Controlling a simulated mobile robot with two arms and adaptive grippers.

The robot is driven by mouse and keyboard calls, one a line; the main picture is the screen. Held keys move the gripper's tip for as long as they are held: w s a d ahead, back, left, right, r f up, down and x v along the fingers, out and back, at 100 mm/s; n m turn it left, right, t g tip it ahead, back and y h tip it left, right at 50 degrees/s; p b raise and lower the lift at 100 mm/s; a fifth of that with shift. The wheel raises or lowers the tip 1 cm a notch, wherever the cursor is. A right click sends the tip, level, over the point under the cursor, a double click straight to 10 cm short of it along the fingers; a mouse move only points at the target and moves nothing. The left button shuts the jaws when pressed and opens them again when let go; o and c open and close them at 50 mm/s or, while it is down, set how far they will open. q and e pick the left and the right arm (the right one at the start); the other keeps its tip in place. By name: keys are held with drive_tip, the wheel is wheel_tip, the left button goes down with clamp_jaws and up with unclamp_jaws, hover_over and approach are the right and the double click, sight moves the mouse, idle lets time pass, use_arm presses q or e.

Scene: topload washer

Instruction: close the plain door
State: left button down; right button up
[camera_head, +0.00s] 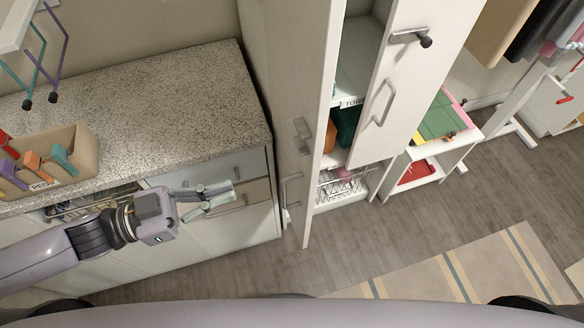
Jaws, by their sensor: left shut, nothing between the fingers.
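A tall white cabinet stands in the middle with its shelves showing between two open door panels. The left panel, a plain white door (318,120), stands swung outward and shows nearly edge-on; metal handles show along its left side. The right panel, a white door (425,75), has a bar handle and a dark-tipped hook and also stands open. I take the left panel, without a hook, as the plain door, but cannot be certain. My left gripper (222,201) is shut and empty in front of the counter drawers, left of the plain door and apart from it. My right gripper is out of view.
A speckled counter (175,105) with a cardboard box (75,160) of colored items lies at left. A low white shelf (425,170) with a red tray stands right. A striped rug (480,270) lies on open wooden floor in front.

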sight(307, 168)
use_arm(q)
drive_tip(key=p+x, duration=0.3)
drive_tip(key=x, duration=0.8)
drive_tip(key=shift+w+d+r, duration=0.15)
drive_tip(key=shift+w+d, duration=0.1)
drive_tip(key=shift+d, duration=0.1)
drive_tip(key=shift+w+d+p, duration=0.15)
drive_tip(key=shift+d+p, duration=0.2)
drive_tip(key=shift+d, duration=0.2)
drive_tip(key=shift+d, duration=0.1)
